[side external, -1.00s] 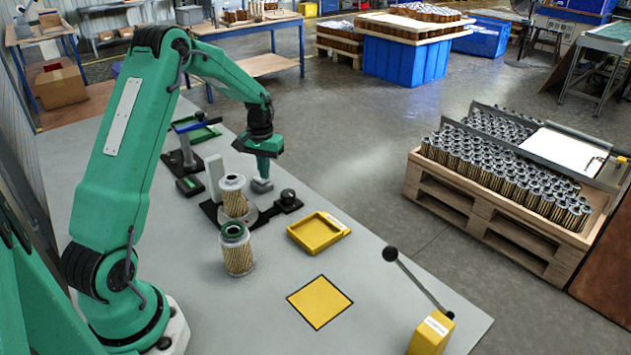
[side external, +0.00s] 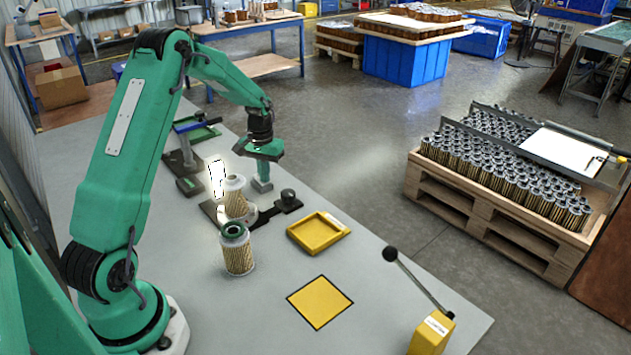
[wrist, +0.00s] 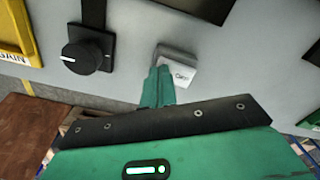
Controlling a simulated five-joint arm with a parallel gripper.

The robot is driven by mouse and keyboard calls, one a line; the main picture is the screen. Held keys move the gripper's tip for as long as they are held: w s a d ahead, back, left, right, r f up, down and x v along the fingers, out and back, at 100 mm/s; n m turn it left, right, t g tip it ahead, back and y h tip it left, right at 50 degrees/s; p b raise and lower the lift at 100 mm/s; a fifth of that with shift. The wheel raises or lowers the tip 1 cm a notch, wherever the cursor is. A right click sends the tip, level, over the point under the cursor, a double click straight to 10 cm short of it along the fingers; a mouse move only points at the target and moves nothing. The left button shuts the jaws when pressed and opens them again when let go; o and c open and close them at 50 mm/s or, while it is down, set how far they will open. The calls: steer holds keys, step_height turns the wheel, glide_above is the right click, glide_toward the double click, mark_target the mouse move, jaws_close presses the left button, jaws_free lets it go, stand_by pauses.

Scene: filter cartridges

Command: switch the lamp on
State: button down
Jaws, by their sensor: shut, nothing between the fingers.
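The lamp (side external: 217,178) is an upright block behind the filter cartridge stand in the side view, and it glows bright white. A small grey switch box (side external: 262,186) stands on the bench right of the lamp. It also shows in the wrist view (wrist: 180,69), with a small label too small to read surely. My gripper (side external: 263,176) is shut and empty, pointing down at the switch box. In the wrist view my gripper's fingertips (wrist: 158,80) are at the box's near edge; I cannot tell whether they touch it.
A black knob (side external: 288,197) is close by, also in the wrist view (wrist: 82,57). One cartridge (side external: 234,197) sits on the stand; a green-topped cartridge (side external: 237,252) stands in front. A yellow tray (side external: 318,233), yellow square (side external: 320,302) and lever box (side external: 431,334) lie toward the front right.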

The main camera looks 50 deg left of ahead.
steer(key=shift+r, duration=0.1)
steer(key=shift+r, duration=3.4)
steer(key=s+d+r+m+t, duration=0.1)
steer(key=s+d+r, duration=0.3)
steer(key=d+r, duration=0.3)
steer(key=s+d+r+m+t, duration=0.1)
steer(key=s+d+r+m, duration=0.1)
steer(key=s+d+r, duration=0.35)
steer(key=s+d+r+m+t, duration=0.2)
steer(key=s+d+m+t, duration=0.1)
steer(key=s+d, duration=0.9)
steer(key=shift+s+d+t, duration=0.25)
steer(key=shift+s+t, duration=0.05)
